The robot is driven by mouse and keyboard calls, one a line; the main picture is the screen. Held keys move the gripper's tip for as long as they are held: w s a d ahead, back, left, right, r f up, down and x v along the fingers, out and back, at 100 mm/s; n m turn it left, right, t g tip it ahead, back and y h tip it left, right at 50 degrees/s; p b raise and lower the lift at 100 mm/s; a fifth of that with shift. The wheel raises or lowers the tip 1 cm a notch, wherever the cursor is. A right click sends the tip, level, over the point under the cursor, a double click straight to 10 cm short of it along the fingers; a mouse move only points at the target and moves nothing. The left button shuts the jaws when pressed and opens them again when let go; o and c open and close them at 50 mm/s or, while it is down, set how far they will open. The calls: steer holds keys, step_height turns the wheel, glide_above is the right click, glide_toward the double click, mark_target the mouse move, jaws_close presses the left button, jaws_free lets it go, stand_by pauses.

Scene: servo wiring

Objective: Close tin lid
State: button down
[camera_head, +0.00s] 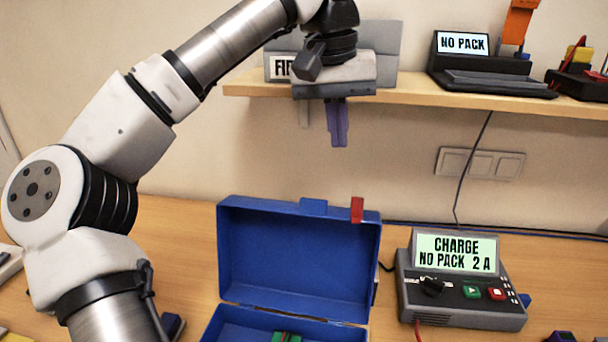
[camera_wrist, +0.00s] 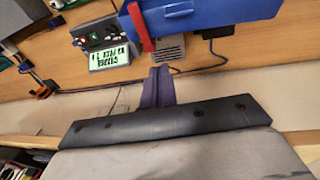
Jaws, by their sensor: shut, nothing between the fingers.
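The blue tin (camera_head: 295,310) stands on the wooden desk with its lid (camera_head: 298,245) raised upright at the back. A blue tab and a red tag (camera_head: 357,209) show on the lid's top edge. A small green and red thing (camera_head: 286,337) lies inside the tin. My gripper (camera_head: 338,142) hangs above and behind the lid, apart from it, its two purple fingers pressed together and empty. In the wrist view the fingers (camera_wrist: 158,78) point toward the blue lid (camera_wrist: 205,16) and the red tag (camera_wrist: 139,27). The tin's front is cut off.
A charger (camera_head: 460,280) reading "CHARGE NO PACK 2 A" stands right of the tin. A shelf (camera_head: 430,96) behind holds a "NO PACK" device (camera_head: 480,62). A cable hangs along the wall near a switch plate (camera_head: 480,163). Desk left of the tin is partly clear.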

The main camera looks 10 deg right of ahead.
steer(key=shift+y, duration=0.7)
steer(key=a+f, duration=0.1)
steer(key=f, duration=0.2)
steer(key=a+f+p, duration=0.1)
steer(key=f, duration=0.1)
steer(key=s+a+f, duration=0.1)
steer(key=f, duration=0.2)
steer(key=shift+f, duration=0.3)
steer(key=shift+s, duration=0.15)
steer(key=shift+a+f, duration=0.1)
steer(key=shift+a, duration=0.05)
